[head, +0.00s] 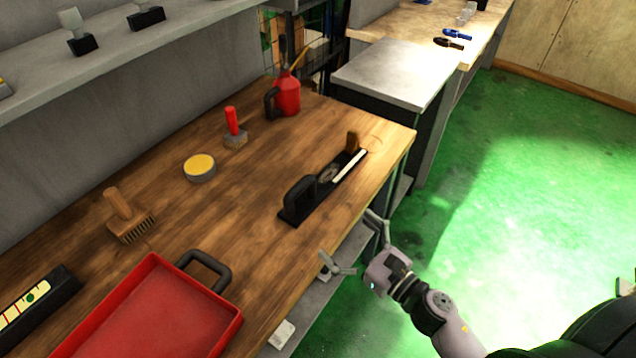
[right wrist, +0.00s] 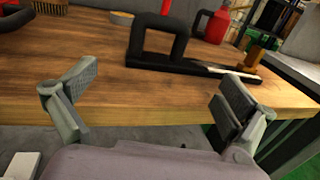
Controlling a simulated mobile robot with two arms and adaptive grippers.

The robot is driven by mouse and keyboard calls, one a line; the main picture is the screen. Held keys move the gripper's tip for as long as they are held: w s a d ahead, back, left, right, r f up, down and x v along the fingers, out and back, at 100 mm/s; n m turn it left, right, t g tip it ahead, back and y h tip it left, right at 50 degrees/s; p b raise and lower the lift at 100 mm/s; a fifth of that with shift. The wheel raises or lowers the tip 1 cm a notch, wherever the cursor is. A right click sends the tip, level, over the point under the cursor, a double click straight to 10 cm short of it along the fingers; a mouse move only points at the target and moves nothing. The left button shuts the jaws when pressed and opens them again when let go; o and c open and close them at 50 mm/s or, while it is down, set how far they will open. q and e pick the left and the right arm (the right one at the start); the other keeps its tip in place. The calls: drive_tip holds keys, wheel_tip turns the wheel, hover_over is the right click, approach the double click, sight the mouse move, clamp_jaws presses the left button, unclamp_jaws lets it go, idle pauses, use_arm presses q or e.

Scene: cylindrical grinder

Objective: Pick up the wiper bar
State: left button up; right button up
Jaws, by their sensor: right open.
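A long black bar (head: 300,208) with a loop handle, a brown knob and a pale strip lies on the wooden workbench (head: 235,215) near its front edge; I take it for the wiper bar. In the right wrist view the bar (right wrist: 150,62) lies beyond the fingers, its loop handle standing up on the left and the knob on the right. My right gripper (head: 350,243) is open and empty, just off the bench's front edge, apart from the bar. Its spread fingers (right wrist: 160,88) show in the right wrist view. My left gripper is not in view.
A red tray (head: 160,310), a wooden brush (head: 125,220), a yellow-topped tin (head: 200,167), a red-handled tool (head: 234,130) and a red can (head: 287,95) stand on the bench. The wood around the bar is clear. A grey cabinet (head: 395,75) stands beyond the bench's far end.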

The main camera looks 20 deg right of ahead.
drive_tip(key=p, duration=0.3)
approach(300, 201)
drive_tip(key=w+r, duration=0.1)
drive_tip(key=w+a+r, duration=0.2)
drive_tip(key=w, duration=0.1)
drive_tip(key=shift+r, duration=0.35)
drive_tip(key=x, duration=0.5)
drive_tip(key=shift+w+a+f, duration=0.1)
drive_tip(key=shift+w+a, duration=0.1)
drive_tip(key=shift+w, duration=0.05)
drive_tip(key=shift+s, duration=0.1)
drive_tip(key=shift+c, duration=0.2)
drive_tip(key=c, duration=1.6)
drive_tip(key=shift+d+p, duration=0.1)
drive_tip(key=shift+p, duration=0.2)
drive_tip(key=shift+c, duration=0.2)
